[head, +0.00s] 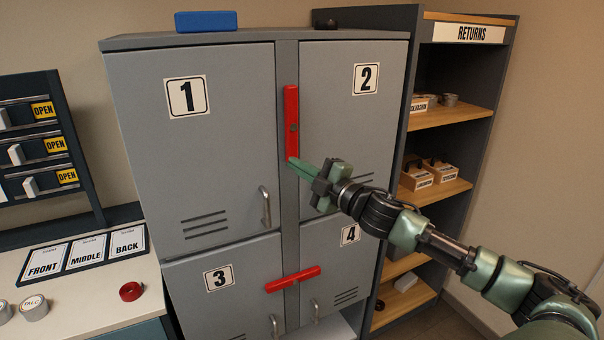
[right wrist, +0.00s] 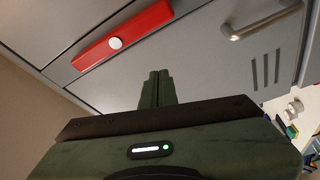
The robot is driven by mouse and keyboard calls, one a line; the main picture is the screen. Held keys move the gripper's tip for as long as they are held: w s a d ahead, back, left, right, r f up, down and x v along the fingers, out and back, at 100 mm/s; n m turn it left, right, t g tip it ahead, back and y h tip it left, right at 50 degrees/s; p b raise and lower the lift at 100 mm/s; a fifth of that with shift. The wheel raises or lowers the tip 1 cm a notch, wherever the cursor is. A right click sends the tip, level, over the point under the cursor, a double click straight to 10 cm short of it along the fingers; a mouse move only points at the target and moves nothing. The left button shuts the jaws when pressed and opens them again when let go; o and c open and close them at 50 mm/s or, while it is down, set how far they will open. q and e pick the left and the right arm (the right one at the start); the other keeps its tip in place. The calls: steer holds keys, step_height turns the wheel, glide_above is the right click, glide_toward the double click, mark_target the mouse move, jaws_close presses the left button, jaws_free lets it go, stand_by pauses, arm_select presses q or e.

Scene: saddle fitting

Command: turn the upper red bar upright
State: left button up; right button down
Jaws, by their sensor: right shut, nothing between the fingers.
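The upper red bar (head: 291,121) stands upright on the grey post between doors 1 and 2 of the locker. A red bar with a pale round pivot (right wrist: 122,36) also shows in the right wrist view, ahead of the fingers. My right gripper (head: 294,163) is shut and empty, its fingertips close by the bar's lower end. My left gripper is out of view.
The lower red bar (head: 293,279) lies nearly level across the post between doors 3 and 4. Door 1's handle (head: 265,206) is left of my gripper. A returns shelf (head: 450,116) stands at right, and a counter (head: 90,300) at left.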

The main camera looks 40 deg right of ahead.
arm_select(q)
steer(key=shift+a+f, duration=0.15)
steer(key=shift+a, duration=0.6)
arm_select(e)
steer(key=shift+s+d, duration=0.2)
steer(key=shift+s, duration=0.45)
steer(key=shift+a, duration=0.1)
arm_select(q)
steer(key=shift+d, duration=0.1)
